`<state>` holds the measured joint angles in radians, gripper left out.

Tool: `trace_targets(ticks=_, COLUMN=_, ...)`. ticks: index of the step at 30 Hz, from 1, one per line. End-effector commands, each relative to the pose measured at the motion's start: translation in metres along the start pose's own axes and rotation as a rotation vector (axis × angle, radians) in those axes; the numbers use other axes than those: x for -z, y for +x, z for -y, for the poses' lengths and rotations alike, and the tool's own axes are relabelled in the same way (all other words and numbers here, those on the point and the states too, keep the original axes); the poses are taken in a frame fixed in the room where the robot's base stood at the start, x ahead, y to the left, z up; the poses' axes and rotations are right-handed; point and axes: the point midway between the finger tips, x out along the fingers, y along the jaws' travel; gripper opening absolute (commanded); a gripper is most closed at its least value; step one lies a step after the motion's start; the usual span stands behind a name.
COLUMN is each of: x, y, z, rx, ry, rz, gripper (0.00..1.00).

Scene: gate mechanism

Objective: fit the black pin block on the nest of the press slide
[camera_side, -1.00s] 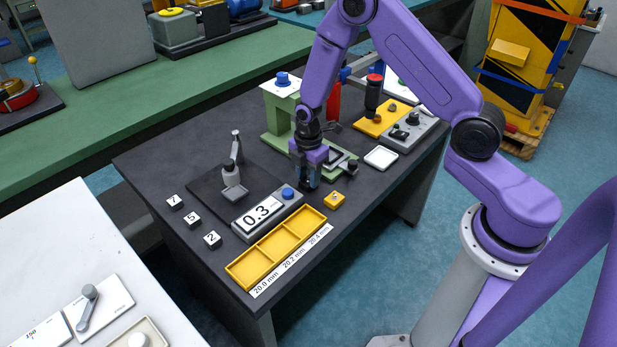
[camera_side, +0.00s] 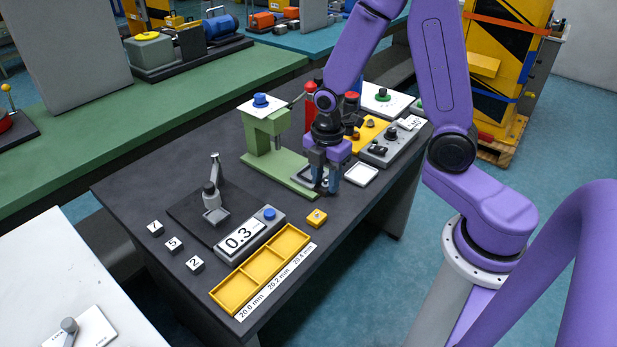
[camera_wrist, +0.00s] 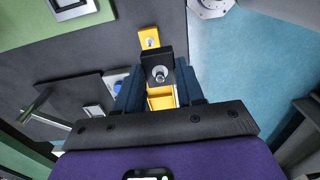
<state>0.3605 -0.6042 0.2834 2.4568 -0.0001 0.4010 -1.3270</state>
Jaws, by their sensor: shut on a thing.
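My gripper (camera_side: 325,176) hangs at the near end of the green press (camera_side: 268,140). In the wrist view my gripper (camera_wrist: 160,92) is shut on the black pin block (camera_wrist: 151,55), with its round metal pin facing the camera. In the side view the fingers mostly hide the block. The press slide runs along the green base (camera_side: 290,174), and its nest end is largely covered by my gripper in the side view. A square metal frame on green, apparently the nest (camera_wrist: 72,8), shows at the top left of the wrist view, apart from the block.
A small yellow block (camera_side: 316,218) and a yellow three-compartment tray (camera_side: 262,271) lie on the near side. A gauge with a 0.3 display (camera_side: 240,238) stands left. A white tray (camera_side: 360,174) and a yellow control plate (camera_side: 369,133) are to the right.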

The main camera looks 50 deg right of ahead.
Motion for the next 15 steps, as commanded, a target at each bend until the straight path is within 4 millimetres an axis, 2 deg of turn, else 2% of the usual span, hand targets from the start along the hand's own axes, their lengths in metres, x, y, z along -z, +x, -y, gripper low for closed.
trace_targets(ticks=3, x=0.0, y=-0.007, z=0.014, rx=-0.002, ry=-0.001, rz=-0.001, gripper=0.02)
trace_targets(ticks=9, x=-0.001, y=-0.012, z=0.025, rx=0.0, ry=0.0, rz=0.0, gripper=0.02)
trace_targets(ticks=12, x=-0.003, y=-0.012, z=0.02, rx=0.0, ry=0.002, rz=0.0, gripper=0.02)
trace_targets(ticks=15, x=-0.009, y=-0.011, z=0.003, rx=0.0, ry=0.005, rz=0.0, gripper=0.02)
